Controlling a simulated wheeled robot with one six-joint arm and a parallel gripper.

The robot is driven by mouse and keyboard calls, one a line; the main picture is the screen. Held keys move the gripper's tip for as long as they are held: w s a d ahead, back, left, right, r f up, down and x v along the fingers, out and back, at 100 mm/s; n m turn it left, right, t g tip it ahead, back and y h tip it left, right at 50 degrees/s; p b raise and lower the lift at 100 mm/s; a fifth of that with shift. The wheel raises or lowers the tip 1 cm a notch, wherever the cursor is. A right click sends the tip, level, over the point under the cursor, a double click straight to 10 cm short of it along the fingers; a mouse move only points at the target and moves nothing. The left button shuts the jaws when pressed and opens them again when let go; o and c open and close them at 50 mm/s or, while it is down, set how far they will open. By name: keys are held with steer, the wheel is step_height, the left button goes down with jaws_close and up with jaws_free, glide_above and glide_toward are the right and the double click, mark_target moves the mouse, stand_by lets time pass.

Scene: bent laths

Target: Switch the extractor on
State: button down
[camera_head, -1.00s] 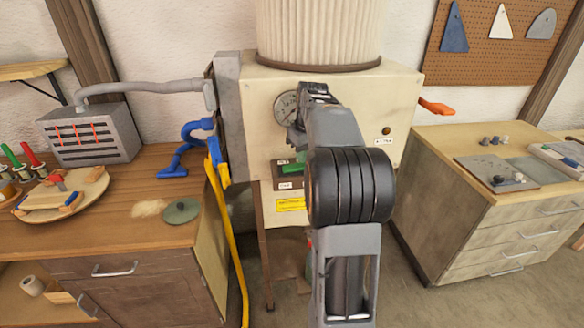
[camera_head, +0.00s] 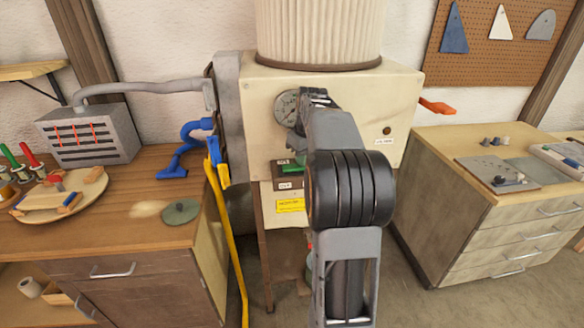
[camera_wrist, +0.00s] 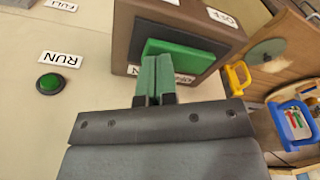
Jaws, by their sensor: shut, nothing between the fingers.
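The extractor (camera_head: 350,90) is a cream cabinet under a pleated filter drum. On its front is a dark switch box (camera_wrist: 125,48) with a green rocker or paddle (camera_wrist: 185,58); the green part also shows in the head view (camera_head: 291,168), left of my arm. White labels sit on the box; one reads OFF (camera_wrist: 222,18). My gripper (camera_wrist: 155,62) is shut and empty, its green-padded fingertips right at the near edge of the green paddle. I cannot tell whether they touch it.

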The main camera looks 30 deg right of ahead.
steer(key=shift+f, duration=0.2)
steer(key=shift+r, duration=0.1)
step_height(320, 180, up, 7)
steer(key=p, duration=0.6)
stand_by(0.6)
steer(key=s+a+t, duration=0.1)
steer(key=s+a, duration=0.3)
steer(key=a, duration=0.4)
steer(key=s+a, duration=0.4)
steer(key=a, duration=0.4)
steer(key=s+a+f+t, duration=0.1)
steer(key=s+a+f, duration=0.5)
steer(key=s, duration=0.3)
steer(key=shift+s+a+m+t, duration=0.3)
steer(key=shift+s+a+m, duration=0.1)
steer(key=shift+a, duration=0.4)
